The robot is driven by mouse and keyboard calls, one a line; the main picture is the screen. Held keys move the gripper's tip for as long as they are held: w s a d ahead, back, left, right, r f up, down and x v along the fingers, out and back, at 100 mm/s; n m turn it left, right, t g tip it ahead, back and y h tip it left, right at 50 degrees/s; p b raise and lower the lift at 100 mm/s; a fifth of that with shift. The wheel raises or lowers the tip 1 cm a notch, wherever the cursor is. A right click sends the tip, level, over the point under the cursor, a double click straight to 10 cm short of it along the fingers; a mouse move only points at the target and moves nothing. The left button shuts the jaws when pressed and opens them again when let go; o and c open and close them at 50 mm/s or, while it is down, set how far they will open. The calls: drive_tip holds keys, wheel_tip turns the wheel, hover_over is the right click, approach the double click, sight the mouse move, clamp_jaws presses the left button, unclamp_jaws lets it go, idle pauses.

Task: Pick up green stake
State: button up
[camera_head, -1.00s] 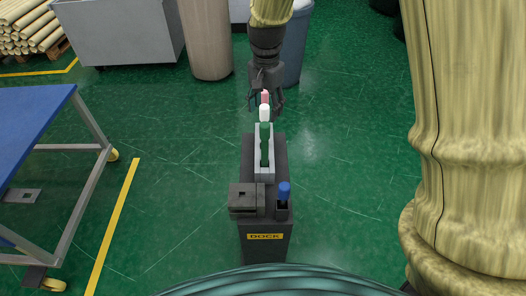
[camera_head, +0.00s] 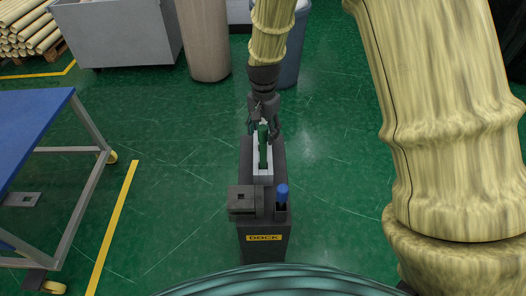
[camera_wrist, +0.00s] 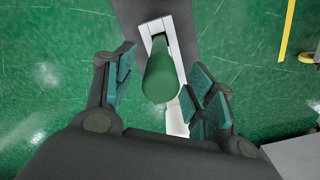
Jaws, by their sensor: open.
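The green stake (camera_head: 263,147) stands in a pale grey slotted holder (camera_head: 263,178) on top of the dark dock (camera_head: 264,225). My gripper (camera_head: 263,131) is over the far end of the holder, around the top of the stake. In the wrist view the rounded green stake (camera_wrist: 161,78) lies between the two spread pads of my gripper (camera_wrist: 163,84). A gap shows between the stake and each pad, so the gripper is open and holds nothing.
A blue-topped stake (camera_head: 282,191) stands at the dock's near right, beside a dark block with a square hole (camera_head: 241,198). A blue-topped table (camera_head: 35,130) is at the left. Grey bins stand at the back. Green floor around the dock is clear.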

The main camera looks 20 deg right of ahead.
drive_tip(key=shift+f, duration=0.95)
clamp_jaws()
